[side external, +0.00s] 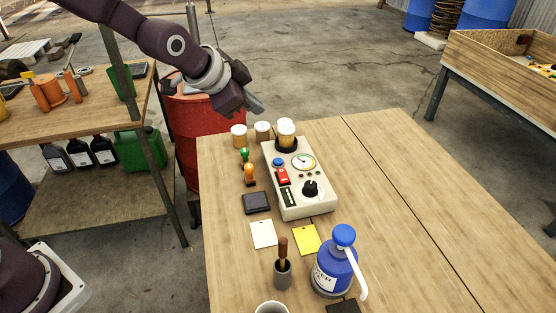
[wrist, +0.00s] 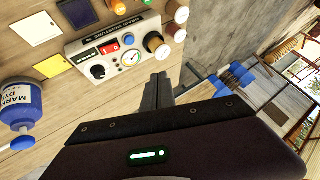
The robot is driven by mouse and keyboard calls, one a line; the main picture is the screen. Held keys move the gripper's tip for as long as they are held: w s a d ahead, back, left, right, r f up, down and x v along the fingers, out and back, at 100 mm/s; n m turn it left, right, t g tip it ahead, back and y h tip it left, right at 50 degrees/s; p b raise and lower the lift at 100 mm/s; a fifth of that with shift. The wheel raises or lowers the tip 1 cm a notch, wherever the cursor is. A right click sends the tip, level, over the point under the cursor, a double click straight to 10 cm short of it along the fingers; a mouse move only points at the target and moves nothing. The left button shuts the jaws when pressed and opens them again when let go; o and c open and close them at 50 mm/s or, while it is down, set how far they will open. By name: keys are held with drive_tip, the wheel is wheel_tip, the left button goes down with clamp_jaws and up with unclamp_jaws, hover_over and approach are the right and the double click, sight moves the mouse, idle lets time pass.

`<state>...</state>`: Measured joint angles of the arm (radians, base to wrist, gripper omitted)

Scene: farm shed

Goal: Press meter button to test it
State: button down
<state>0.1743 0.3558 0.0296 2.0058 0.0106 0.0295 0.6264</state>
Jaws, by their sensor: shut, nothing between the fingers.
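The meter also shows in the wrist view (wrist: 82,48), with the blue button (wrist: 128,40) above the dial. My gripper (side external: 257,109) is shut and empty, in the air near the table's far left edge, beyond the meter and apart from the button. Its shut fingers (wrist: 158,77) show below the dial in the wrist view.
Jars of grain (side external: 239,136) stand at the far edge, and one jar (side external: 286,130) sits in the meter's black cup. Green and orange stamps (side external: 249,174) and a dark pad (side external: 256,203) lie left of it. A blue pump bottle (side external: 335,270) stands in front. The table's right side is clear.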

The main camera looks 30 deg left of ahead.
drive_tip(key=m, duration=0.2)
hover_over(275, 162)
wheel_tip(275, 162, down, 5)
drive_tip(key=shift+d+f, duration=0.1)
drive_tip(key=shift+f, duration=0.05)
drive_tip(key=shift+f, duration=4.4)
drive_tip(key=shift+f, duration=0.1)
drive_tip(key=shift+f, duration=0.3)
drive_tip(key=shift+f, duration=0.45)
drive_tip(key=shift+r, duration=0.85)
